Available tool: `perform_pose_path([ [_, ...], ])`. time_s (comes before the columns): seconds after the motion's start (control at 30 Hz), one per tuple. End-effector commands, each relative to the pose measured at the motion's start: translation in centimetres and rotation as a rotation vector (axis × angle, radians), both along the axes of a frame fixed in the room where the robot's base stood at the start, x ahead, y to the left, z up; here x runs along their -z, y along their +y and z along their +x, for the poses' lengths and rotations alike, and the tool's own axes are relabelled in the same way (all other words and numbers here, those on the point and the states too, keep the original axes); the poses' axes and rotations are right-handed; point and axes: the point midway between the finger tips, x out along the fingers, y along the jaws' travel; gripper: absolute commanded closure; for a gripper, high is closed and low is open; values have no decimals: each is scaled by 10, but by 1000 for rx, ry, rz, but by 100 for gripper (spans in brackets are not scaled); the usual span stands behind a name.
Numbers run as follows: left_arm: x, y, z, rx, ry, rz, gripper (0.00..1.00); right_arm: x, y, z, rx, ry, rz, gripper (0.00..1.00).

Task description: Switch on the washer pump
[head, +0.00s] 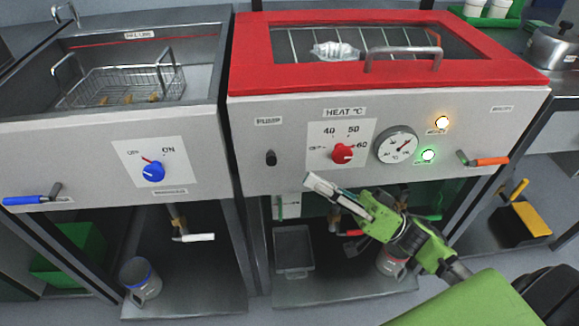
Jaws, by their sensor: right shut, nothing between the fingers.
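The pump switch (271,158) is a small black knob or lever on the pale front panel (245,180), below the label PUMP (268,120). Its setting is too small to tell. My right gripper (314,184) is shut and empty. It points left, a little below and to the right of the switch, apart from it in the picture. Its green arm comes in from the lower right. On the same panel are a red heat knob (342,153), a round gauge (397,147), and lit amber (442,122) and green (428,155) lamps. My left gripper is out of view.
A red-framed lid (250,55) with a handle covers the washer. An orange lever (490,161) sticks out at the panel's right. The left unit has a blue knob (153,171) and a wire basket (90,87). A clear tray (293,250) stands below the panel.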

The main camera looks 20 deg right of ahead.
Motion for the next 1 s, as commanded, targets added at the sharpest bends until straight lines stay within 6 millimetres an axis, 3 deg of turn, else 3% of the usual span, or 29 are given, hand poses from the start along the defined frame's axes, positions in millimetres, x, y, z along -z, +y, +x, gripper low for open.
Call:
perform_pose_path([
  [0.1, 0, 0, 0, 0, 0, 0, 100, -13, 18, 12, -1, -4, 3, 100],
  [0.33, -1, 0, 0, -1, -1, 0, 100, -26, 39, 27, 0, -1, 1, 100],
  [0.9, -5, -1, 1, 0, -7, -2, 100, -31, 45, 30, 0, 4, 1, 100],
  [1.0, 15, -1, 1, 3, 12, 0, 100, -33, 45, 31, -1, 12, 3, 100],
])
